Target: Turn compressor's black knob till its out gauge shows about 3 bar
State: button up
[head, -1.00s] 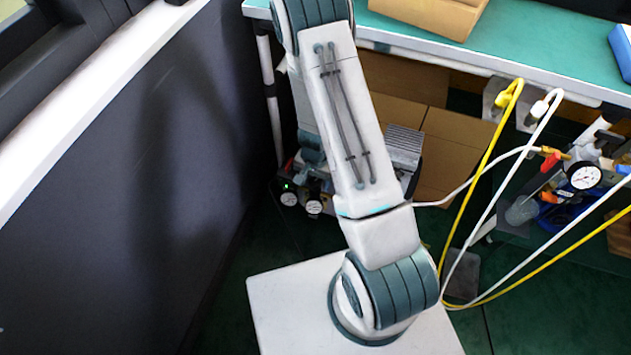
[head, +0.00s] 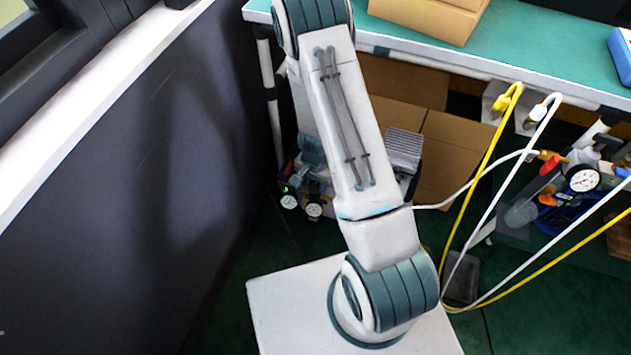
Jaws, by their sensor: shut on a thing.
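The compressor (head: 402,150) stands on the floor under the bench, partly hidden behind my arm. Its ribbed grey part shows right of my arm. Two small round white gauges show at its left front: a left gauge (head: 289,202) and a right gauge (head: 314,210). Their needles are too small to read, and I cannot tell which is the out gauge. My gripper (head: 300,174) reaches down to the compressor's front just above the gauges. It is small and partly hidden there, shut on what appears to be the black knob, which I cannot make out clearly.
A dark wall panel (head: 130,190) stands close on the left. The green bench top (head: 540,55) is above the compressor. Cardboard boxes (head: 448,150) stand behind it. Yellow and white hoses hang at right, near another gauge (head: 583,178) on other fittings.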

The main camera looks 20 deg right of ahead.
aim_at(316, 183)
jog(key=shift+m+p, duration=0.35)
jog(key=shift+m, duration=1.65)
jog(key=o, duration=1)
jog(key=shift+c, duration=0.2)
notch_tip(316, 183, up, 14)
jog(key=p, duration=0.6)
jog(key=shift+f, duration=0.1)
